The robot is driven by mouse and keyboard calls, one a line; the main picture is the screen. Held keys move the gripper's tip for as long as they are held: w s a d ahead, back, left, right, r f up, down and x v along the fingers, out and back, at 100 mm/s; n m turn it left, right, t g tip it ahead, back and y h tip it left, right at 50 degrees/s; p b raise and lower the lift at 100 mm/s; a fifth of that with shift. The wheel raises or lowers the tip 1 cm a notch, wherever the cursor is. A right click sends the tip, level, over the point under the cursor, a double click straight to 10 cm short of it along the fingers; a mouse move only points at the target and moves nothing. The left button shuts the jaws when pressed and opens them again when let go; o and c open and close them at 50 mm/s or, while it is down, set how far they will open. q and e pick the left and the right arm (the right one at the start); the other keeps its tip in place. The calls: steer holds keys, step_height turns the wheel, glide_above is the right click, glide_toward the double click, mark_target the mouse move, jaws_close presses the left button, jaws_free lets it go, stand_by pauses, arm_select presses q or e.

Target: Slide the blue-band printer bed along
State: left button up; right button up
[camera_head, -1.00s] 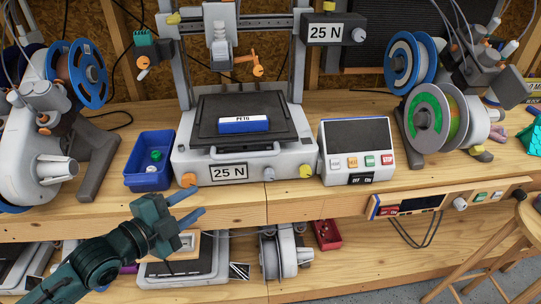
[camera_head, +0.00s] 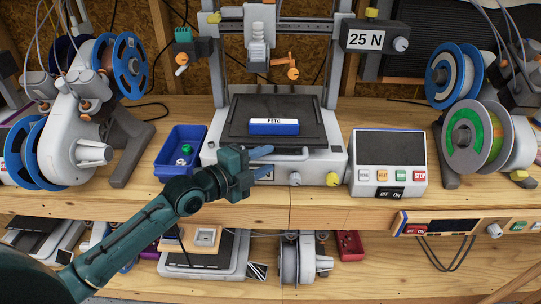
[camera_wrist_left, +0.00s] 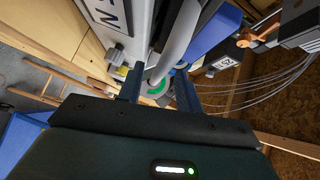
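The printer bed (camera_head: 240,132) is a black plate on the white printer in the middle of the bench. A blue block with a white PETG label (camera_head: 274,127) sits on it. A grey bar handle (camera_head: 300,153) runs along the bed's front; it shows large in the left wrist view (camera_wrist_left: 180,35). My left gripper (camera_head: 264,161) is at the left part of this handle, its blue fingers apart. In the left wrist view the handle reaches toward the gap between the fingers (camera_wrist_left: 158,88); I cannot tell whether they touch it. My right gripper is out of view.
A blue bin (camera_head: 176,165) stands left of the printer, close to my left arm. A control box (camera_head: 389,150) with coloured buttons stands at its right. Spools (camera_head: 464,135) fill the right side. A lower shelf holds another printer (camera_head: 205,262).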

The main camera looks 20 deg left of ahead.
arm_select(q)
steer(key=shift+x, duration=1.25)
steer(key=shift+c, duration=0.3)
jaws_close()
